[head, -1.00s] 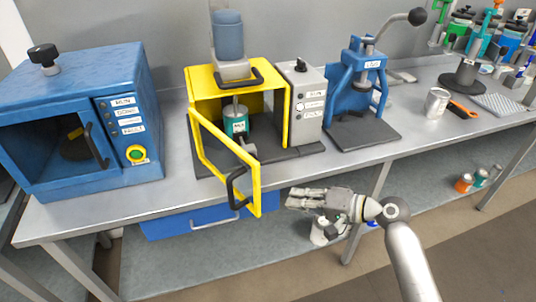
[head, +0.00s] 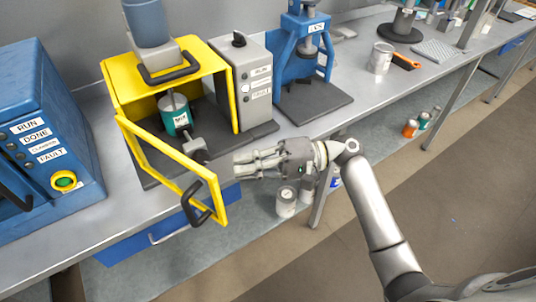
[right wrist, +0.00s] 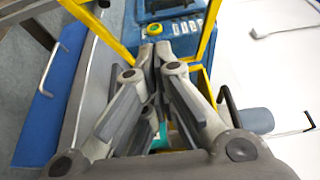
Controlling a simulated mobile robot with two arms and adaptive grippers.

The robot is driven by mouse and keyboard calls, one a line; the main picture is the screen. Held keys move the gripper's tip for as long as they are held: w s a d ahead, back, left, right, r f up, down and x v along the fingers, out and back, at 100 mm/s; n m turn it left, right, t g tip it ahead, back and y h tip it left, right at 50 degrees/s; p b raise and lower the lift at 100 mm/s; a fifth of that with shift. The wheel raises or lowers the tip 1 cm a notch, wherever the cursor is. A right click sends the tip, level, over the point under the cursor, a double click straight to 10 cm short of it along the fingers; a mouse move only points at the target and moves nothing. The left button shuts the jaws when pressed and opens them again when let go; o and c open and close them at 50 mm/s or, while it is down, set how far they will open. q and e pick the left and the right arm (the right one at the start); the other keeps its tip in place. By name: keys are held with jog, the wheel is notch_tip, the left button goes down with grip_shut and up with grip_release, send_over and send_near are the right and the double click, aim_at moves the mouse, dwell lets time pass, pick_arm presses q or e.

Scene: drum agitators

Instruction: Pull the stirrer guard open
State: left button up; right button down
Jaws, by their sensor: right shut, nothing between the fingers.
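The stirrer guard (head: 165,147) is a yellow frame door on the yellow stirrer housing (head: 190,69). It stands swung out toward the front of the bench, with a black handle (head: 196,203) on its outer face. Inside the housing a teal can (head: 174,117) sits under the stirrer, with a grey clamp beside it. My right gripper (head: 238,164) is shut and empty, just right of the guard's free edge. In the right wrist view its fingertips (right wrist: 155,47) meet, with yellow frame bars (right wrist: 208,30) on either side. My left gripper is not in view.
A blue machine (head: 45,150) with a labelled panel stands left of the stirrer. A grey control box (head: 245,80) and a blue press (head: 305,50) stand to the right. A blue drawer (head: 130,240) hangs below the bench edge.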

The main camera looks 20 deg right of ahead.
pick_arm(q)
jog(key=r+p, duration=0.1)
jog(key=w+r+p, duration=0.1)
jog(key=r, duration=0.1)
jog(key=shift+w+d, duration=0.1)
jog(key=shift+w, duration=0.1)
pick_arm(e)
jog(key=a, duration=0.1)
jog(key=s+a, duration=0.1)
jog(key=a, duration=0.1)
jog(key=s+a, duration=0.1)
jog(key=a, duration=0.1)
jog(key=shift+s, duration=0.25)
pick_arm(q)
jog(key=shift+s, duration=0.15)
